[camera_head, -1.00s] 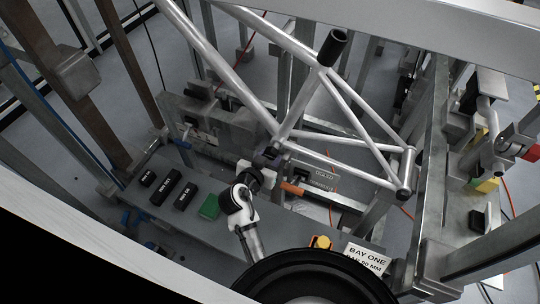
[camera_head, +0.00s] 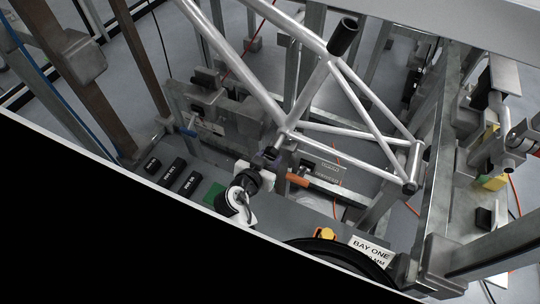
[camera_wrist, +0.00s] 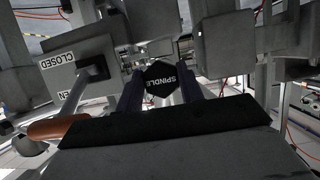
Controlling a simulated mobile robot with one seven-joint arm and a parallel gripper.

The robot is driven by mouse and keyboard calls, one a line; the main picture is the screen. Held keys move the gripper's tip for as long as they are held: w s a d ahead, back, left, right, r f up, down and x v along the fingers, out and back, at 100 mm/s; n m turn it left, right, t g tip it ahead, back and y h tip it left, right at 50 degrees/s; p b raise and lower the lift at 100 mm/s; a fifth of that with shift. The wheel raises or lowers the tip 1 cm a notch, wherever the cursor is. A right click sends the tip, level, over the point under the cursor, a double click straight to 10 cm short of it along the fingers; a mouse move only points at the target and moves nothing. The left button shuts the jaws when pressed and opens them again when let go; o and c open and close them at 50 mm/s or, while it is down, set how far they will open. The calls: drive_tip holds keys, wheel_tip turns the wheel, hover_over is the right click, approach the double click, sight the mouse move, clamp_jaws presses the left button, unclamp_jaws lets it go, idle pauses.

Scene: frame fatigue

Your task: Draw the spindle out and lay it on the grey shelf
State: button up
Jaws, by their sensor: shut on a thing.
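The spindle (camera_wrist: 162,78) shows in the wrist view as a black hexagonal end with white SPINDLE lettering. It sits between the two dark fingers of my gripper (camera_wrist: 161,92), which are shut on it. In the head view my gripper (camera_head: 262,168) is at the lower joint of the silver bike frame (camera_head: 290,122). The spindle's length is hidden there, so I cannot tell how far it is inside.
An orange-handled lever (camera_head: 297,181) is close right of my gripper; in the wrist view it lies beside OPEN and CLOSED labels (camera_wrist: 62,75). Steel posts surround the frame.

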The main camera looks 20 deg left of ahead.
drive_tip(key=shift+s+b, duration=0.5)
drive_tip(key=shift+s, duration=2.25)
drive_tip(key=shift+s+a, duration=0.1)
drive_tip(key=shift+s, duration=0.45)
